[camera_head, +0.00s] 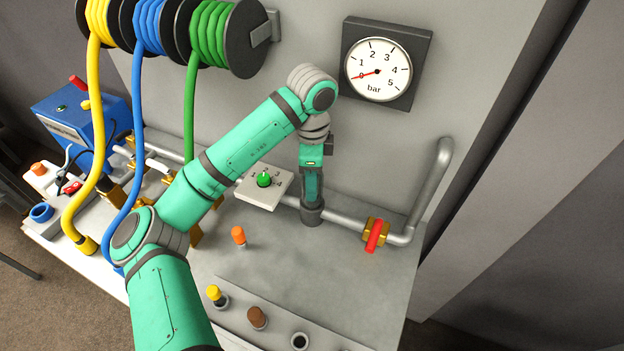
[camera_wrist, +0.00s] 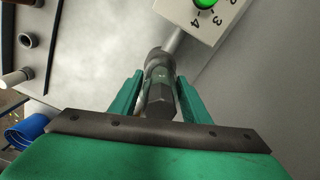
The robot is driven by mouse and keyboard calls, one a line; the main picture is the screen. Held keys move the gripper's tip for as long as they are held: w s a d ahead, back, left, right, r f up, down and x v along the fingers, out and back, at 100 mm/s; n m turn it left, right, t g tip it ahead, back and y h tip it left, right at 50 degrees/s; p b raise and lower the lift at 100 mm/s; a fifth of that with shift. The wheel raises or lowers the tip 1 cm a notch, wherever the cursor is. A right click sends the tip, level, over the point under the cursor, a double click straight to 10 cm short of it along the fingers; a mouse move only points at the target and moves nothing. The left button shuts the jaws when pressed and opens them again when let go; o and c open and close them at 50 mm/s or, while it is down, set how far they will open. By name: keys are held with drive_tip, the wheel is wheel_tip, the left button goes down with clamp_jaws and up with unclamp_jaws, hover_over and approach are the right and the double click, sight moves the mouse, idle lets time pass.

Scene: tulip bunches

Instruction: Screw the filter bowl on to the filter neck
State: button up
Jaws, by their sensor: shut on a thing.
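My gripper (camera_head: 311,190) points down over the pipe at the back of the bench. It is shut on the filter bowl, a dark greenish cylinder with a hexagonal end. The bowl (camera_wrist: 158,92) shows between the two green fingers in the wrist view. The bowl stands upright in line with the filter neck (camera_head: 312,215), a dark grey collar on the pipe. The neck also shows beyond the bowl in the wrist view (camera_wrist: 155,60). The two look to meet end to end; the fingers partly hide the bowl, and I cannot tell how far the threads engage.
A white dial box with a green knob (camera_head: 264,180) sits left of the neck. A red-handled valve (camera_head: 374,235) is on the pipe at right. The gauge (camera_head: 376,71) reads about 0 bar. Orange, yellow and brown-topped pieces stand in front; hose reels hang upper left.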

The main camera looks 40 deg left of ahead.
drive_tip(key=shift+m, duration=0.3)
drive_tip(key=m, duration=0.4)
drive_tip(key=shift+m, duration=0.4)
drive_tip(key=m, duration=0.5)
drive_tip(key=shift+m, duration=0.3)
drive_tip(key=m, duration=0.4)
drive_tip(key=shift+m, duration=0.4)
